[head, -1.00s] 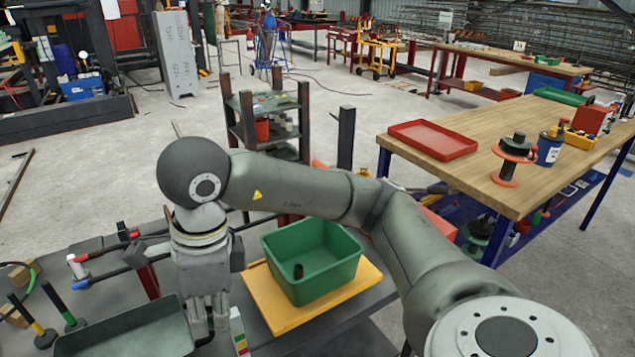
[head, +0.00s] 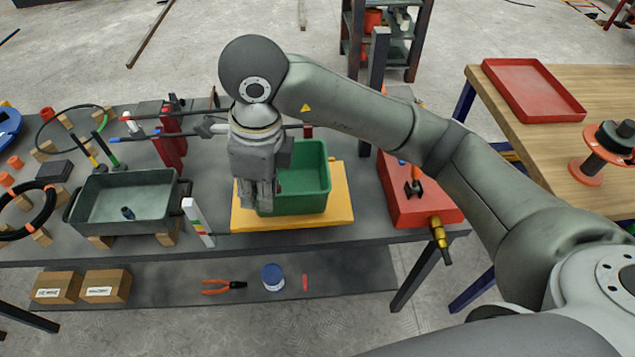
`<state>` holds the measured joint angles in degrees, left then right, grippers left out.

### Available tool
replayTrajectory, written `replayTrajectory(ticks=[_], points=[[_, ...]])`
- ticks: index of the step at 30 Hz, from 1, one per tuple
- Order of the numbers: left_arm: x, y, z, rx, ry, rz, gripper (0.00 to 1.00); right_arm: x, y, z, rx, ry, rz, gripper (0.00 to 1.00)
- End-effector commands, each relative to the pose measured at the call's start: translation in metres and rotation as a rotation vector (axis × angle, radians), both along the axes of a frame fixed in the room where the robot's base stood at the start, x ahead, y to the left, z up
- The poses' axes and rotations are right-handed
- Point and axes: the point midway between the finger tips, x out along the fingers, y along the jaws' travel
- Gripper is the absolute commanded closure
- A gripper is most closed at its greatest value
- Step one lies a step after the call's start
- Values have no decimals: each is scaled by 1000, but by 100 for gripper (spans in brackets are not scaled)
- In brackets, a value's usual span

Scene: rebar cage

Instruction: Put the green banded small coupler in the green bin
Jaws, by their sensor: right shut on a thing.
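The green bin (head: 305,190) stands on a yellow board (head: 340,203) on the dark bench. My right gripper (head: 258,206) points down at the left side of the bin and covers part of it. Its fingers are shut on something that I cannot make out. I cannot see a green banded small coupler; the bin's left inside is hidden behind the gripper. A small dark piece with a bluish mark (head: 127,213) lies in the grey-green tray (head: 150,184) to the left. My left gripper is not in view.
A striped white block (head: 197,222) stands between tray and bin. Upright banded rods (head: 107,150) stand behind the tray. A red box (head: 418,205) with a brass fitting is right of the bin. A wooden table (head: 540,130) with a red tray is further right.

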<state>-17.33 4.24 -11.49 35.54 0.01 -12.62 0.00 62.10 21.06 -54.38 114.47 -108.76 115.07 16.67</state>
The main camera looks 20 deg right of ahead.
Motion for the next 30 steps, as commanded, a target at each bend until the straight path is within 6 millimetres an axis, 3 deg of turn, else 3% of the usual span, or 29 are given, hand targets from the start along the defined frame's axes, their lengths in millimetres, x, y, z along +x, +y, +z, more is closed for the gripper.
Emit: replayTrajectory(ticks=[5, 13, 15, 21, 30], points=[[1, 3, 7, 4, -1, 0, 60, 15, -16, -10, -2, 5, -8, 100], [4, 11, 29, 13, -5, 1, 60, 58, -68, -37, -3, 6, -9, 100], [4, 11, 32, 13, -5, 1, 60, 65, -77, -53, -3, 9, -6, 100], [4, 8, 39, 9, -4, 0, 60, 81, -94, -82, -2, 3, -3, 100], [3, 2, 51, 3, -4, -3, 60, 90, -104, -106, -1, 6, -1, 100]])
